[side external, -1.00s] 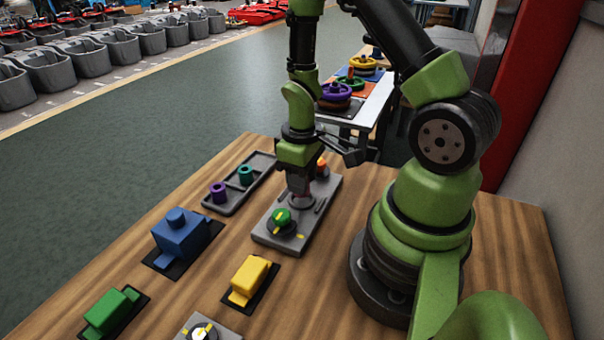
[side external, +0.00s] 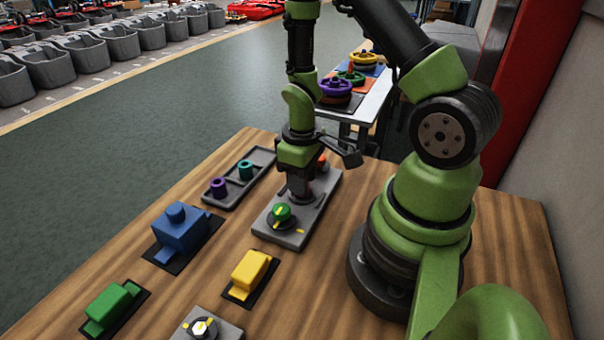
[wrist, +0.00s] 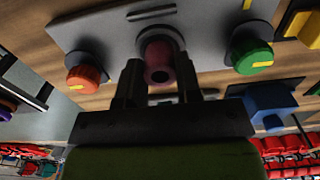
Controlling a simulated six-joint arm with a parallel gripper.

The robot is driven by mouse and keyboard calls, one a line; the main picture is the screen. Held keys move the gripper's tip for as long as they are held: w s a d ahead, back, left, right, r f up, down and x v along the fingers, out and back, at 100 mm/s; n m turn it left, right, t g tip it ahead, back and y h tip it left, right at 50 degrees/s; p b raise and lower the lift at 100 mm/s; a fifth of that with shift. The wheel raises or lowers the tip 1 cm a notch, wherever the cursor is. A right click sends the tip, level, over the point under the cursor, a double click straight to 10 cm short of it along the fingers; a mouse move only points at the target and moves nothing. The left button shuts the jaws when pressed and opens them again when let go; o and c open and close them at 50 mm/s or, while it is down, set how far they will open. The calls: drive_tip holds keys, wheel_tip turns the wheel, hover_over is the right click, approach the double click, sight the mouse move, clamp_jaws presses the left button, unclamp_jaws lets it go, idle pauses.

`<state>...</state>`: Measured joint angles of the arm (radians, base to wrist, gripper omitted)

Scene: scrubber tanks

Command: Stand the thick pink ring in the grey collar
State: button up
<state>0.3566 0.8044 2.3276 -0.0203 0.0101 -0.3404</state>
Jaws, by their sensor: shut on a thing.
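The grey collar (wrist: 152,34) is a round raised rim on the grey plate, directly behind the ring's far end. The ring lines up with the collar and its far end appears at or inside the rim; how deep it sits cannot be told. In the side view my gripper (side external: 299,190) points down over the collar (side external: 302,200), and the fingers hide most of the ring.
The grey plate (side external: 266,228) also carries a green knob (side external: 282,212) and an orange knob (wrist: 84,75), either side of the collar. A grey tray (side external: 234,186) with purple and teal rings lies left. Blue (side external: 180,234), yellow (side external: 250,269) and green (side external: 112,304) blocks stand nearer the camera.

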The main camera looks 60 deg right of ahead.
drive_tip(key=shift+f, duration=0.35)
idle(0.8)
drive_tip(key=o, duration=1.7)
drive_tip(key=shift+r, duration=3.55)
drive_tip(key=s+a+r+m+t, duration=0.1)
drive_tip(key=s+a+r+t, duration=0.1)
drive_tip(key=r, duration=0.4)
drive_tip(key=s+a+r+m+t+y, duration=0.1)
drive_tip(key=s+a+r+t, duration=0.1)
drive_tip(key=a+r, duration=0.3)
drive_tip(key=s+a+r+m+t+y, duration=0.1)
drive_tip(key=s+a+r+m+t, duration=0.1)
drive_tip(key=r, duration=0.7)
drive_tip(key=shift+s+a+r+t, duration=0.1)
drive_tip(key=shift+s+a+t, duration=0.2)
drive_tip(key=shift+a, duration=0.15)
drive_tip(key=shift+s+a+r+t, duration=0.1)
drive_tip(key=shift+s+a+t, duration=0.2)
drive_tip(key=shift+a, duration=0.15)
